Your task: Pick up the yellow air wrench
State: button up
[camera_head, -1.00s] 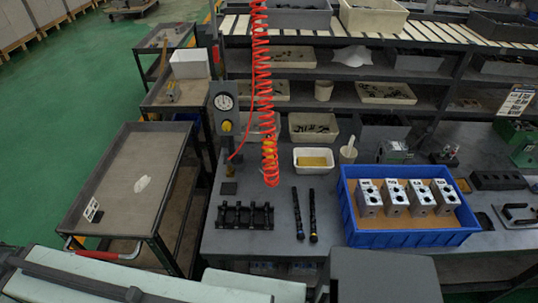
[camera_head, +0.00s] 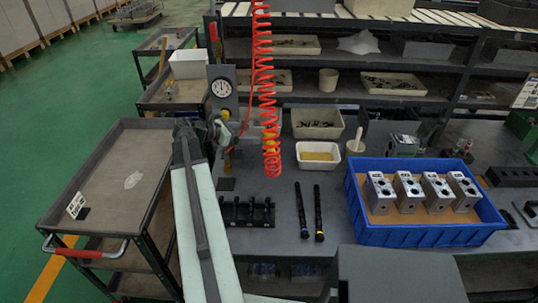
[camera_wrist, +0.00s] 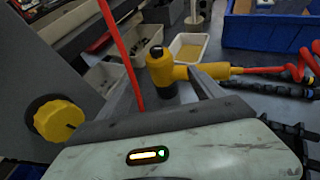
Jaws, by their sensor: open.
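The yellow air wrench (camera_wrist: 162,69) with a black end hangs from the red coiled hose. In the wrist view it is ahead of my gripper (camera_wrist: 163,82), whose open fingers show on either side of its body; the right finger overlaps its handle. I cannot tell whether they touch. In the head view the wrench (camera_head: 271,143) is partly hidden behind the coil, to the right of my gripper (camera_head: 222,135).
A gauge panel (camera_head: 222,89) with a yellow knob (camera_wrist: 58,118) stands close to my gripper. The red coiled hose (camera_head: 265,70) hangs nearby. A blue tray (camera_head: 365,232) of metal blocks, a black rack (camera_head: 246,212) and two black rods stand on the bench.

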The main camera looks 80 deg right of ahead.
aim_at(264, 133)
jog(key=shift+s+d+r, duration=0.1)
jog(key=shift+s+d, duration=0.1)
jog(key=shift+s, duration=0.4)
jog(key=b+x, duration=0.2)
jog(key=x, duration=0.4)
jog(key=shift+s+d, duration=0.15)
jog(key=shift+s, duration=0.1)
jog(key=b+x, duration=0.2)
jog(key=x, duration=0.3)
jog(key=shift+d+b, duration=0.15)
jog(key=shift+b, duration=0.2)
grip_shut()
